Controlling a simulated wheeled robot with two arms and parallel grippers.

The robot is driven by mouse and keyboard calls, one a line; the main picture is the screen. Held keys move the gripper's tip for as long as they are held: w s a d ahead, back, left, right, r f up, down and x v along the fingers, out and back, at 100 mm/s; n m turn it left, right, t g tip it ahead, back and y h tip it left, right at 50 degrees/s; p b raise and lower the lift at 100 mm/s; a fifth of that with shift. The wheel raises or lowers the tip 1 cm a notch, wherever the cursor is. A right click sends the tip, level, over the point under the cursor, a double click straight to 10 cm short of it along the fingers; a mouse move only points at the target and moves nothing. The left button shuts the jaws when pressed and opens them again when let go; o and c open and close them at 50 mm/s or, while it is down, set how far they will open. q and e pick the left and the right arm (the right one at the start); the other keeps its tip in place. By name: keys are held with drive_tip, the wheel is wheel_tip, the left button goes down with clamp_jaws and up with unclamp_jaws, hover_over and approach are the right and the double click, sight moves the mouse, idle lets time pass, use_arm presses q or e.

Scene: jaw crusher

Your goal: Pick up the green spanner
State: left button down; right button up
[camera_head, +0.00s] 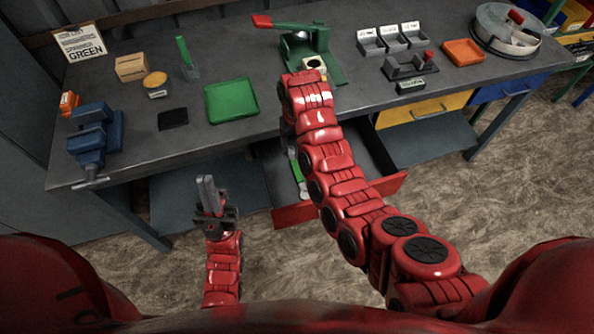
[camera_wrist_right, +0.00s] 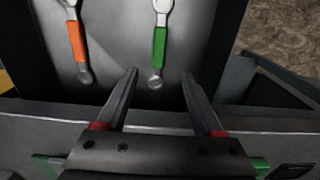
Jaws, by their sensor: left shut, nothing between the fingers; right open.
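The green spanner (camera_wrist_right: 160,45) lies in a grey drawer in the right wrist view, its near ring end appearing between the fingertips. My right gripper (camera_wrist_right: 159,84) is open and empty, apparently above the drawer floor; I cannot tell how far. A green strip (camera_head: 296,168), probably the spanner, shows in the open drawer beside that arm. My left gripper (camera_head: 206,190) is shut and empty, in front of the bench.
An orange spanner (camera_wrist_right: 76,40) lies left of the green one. The red drawer front (camera_head: 295,215) sticks out from the bench. On the bench stand a blue vise (camera_head: 92,138), a green tray (camera_head: 231,99) and a green jaw-crusher-like machine (camera_head: 322,40).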

drive_tip(key=p, duration=0.2)
hover_over(297, 170)
wheel_tip(297, 170, down, 6)
drive_tip(key=shift+f, duration=0.25)
drive_tip(key=shift+s+f, duration=0.1)
drive_tip(key=shift+f, duration=0.9)
drive_tip(key=shift+f+p, duration=0.45)
drive_tip(key=shift+f, duration=0.95)
wheel_tip(297, 170, down, 2)
drive_tip(key=shift+f+b, duration=0.1)
drive_tip(key=shift+b, duration=0.8)
drive_tip(key=shift+f, duration=0.1)
